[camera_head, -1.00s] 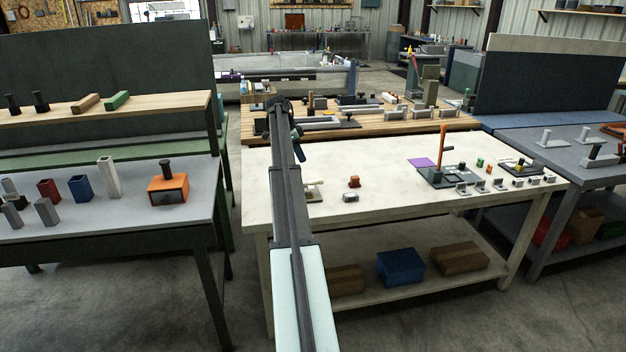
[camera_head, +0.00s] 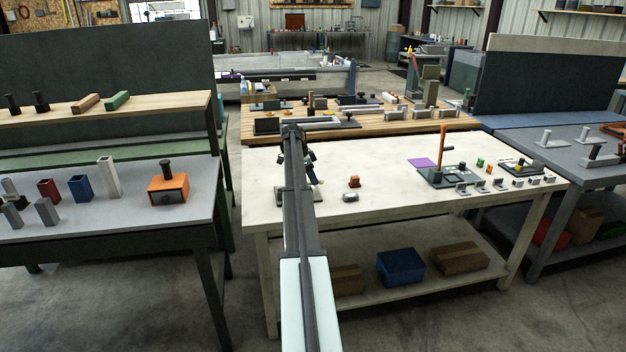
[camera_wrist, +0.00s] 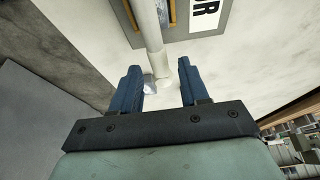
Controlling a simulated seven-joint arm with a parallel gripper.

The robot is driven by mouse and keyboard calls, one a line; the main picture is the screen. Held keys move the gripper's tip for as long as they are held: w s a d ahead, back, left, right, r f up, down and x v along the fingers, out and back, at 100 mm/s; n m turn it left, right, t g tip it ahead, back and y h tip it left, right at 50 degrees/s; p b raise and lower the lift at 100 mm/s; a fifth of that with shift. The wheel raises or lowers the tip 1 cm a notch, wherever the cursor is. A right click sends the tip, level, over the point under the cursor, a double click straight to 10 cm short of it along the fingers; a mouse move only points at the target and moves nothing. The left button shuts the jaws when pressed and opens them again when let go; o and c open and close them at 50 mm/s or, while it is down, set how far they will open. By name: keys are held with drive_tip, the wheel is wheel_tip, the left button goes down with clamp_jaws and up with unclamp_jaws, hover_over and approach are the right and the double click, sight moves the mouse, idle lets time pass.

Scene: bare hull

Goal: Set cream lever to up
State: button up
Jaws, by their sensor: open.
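In the wrist view the cream lever (camera_wrist: 150,38) is a pale round rod coming down from the top edge, its near end lying between and just beyond my fingertips. My gripper (camera_wrist: 158,68) is open, with one blue finger on each side of the rod and a visible gap to both. In the head view my gripper (camera_head: 309,163) is over the left end of the cream table. My arm hides most of the lever's fixture there, and I cannot tell the lever's setting.
A label plate (camera_wrist: 207,14) with dark letters lies beside the rod. The table's middle is clear.

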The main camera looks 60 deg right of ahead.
drive_tip(key=shift+s+d+f, duration=0.15)
drive_tip(key=shift+f, duration=0.45)
clamp_jaws()
idle(0.4)
